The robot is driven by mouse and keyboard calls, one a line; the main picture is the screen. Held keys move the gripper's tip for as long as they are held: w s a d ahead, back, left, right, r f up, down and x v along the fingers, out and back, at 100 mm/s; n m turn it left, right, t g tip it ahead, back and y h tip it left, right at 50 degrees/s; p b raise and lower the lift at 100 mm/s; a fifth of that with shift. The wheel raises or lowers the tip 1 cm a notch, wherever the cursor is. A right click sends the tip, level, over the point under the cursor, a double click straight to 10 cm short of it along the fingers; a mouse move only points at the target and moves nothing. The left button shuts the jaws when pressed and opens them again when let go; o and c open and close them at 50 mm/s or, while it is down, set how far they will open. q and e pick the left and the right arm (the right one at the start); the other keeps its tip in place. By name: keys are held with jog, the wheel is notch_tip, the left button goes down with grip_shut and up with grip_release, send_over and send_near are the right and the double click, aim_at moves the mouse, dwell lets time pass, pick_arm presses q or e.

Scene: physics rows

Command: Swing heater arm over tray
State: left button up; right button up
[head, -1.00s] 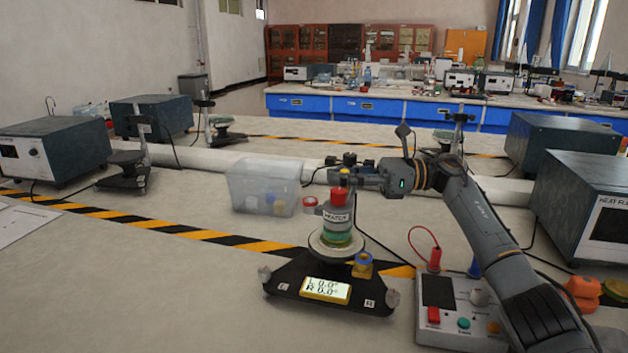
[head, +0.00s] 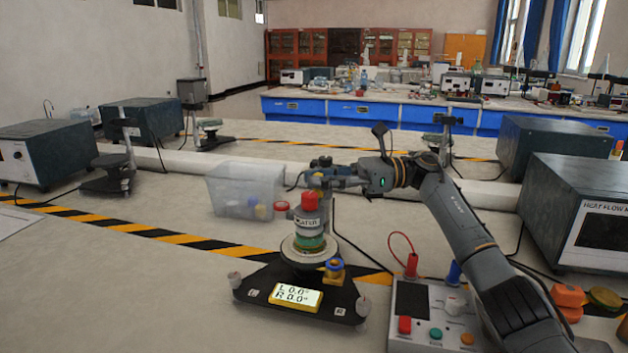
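The heater (head: 310,223), a small cylinder with a label and a red top, stands above a green cylinder on a pale round tray (head: 290,252). These sit on a black base (head: 255,287) whose lit display reads L 0.0, R 0.0. A red cap (head: 281,206) sticks out at the heater's left. My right gripper (head: 318,178) is just above and behind the heater's red top. Its fingers are small and dark, and I cannot tell whether they touch anything or how far apart they are. My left gripper is not in view.
A clear bin (head: 228,188) with coloured pieces stands behind left. A control box (head: 430,325) with cables stands at front right, below my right arm. Grey instruments (head: 585,215) line the right side.

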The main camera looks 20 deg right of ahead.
jog(key=shift+d+f, duration=0.1)
jog(key=shift+d, duration=0.1)
jog(key=shift+a, duration=0.15)
jog(key=d, duration=1.2)
jog(key=shift+s+d, duration=0.2)
jog(key=shift+s, duration=0.15)
